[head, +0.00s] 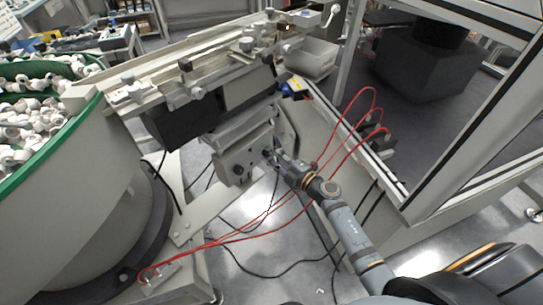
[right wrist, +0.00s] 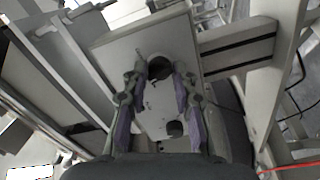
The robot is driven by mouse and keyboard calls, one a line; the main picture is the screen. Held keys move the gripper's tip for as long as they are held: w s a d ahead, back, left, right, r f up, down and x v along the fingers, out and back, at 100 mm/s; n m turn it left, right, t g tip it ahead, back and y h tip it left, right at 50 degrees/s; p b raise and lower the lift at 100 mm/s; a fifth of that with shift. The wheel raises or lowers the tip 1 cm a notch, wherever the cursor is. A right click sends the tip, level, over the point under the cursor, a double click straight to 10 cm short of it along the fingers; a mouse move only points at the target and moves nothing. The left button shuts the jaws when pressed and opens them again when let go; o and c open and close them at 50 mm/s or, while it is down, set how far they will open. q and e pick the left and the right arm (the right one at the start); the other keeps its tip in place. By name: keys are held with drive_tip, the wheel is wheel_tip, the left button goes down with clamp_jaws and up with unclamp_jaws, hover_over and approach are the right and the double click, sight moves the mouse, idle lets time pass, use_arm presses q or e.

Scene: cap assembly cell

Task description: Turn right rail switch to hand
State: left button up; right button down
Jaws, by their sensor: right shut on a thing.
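A light grey control box (head: 236,158) sits under the rail, with dark round knobs on its face. The right rail switch, a dark knob (right wrist: 160,67), is between my right fingertips in the right wrist view. My right gripper (head: 273,156) reaches the right side of the box from the lower right; in the right wrist view its fingers (right wrist: 159,76) are closed around this knob. The fingers partly hide it in the head view. My left gripper is out of view.
The linear rail (head: 190,75) runs above the box. A bowl feeder (head: 85,195) with white caps stands at the left. Red hoses (head: 325,150) loop close to my right arm. A framed enclosure (head: 465,145) stands at the right. Black cables lie on the floor.

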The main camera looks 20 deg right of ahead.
drive_tip(key=n, duration=0.6)
drive_tip(key=shift+b, duration=0.35)
idle(0.4)
drive_tip(key=c, duration=1.1)
unclamp_jaws()
drive_tip(key=v, duration=1.2)
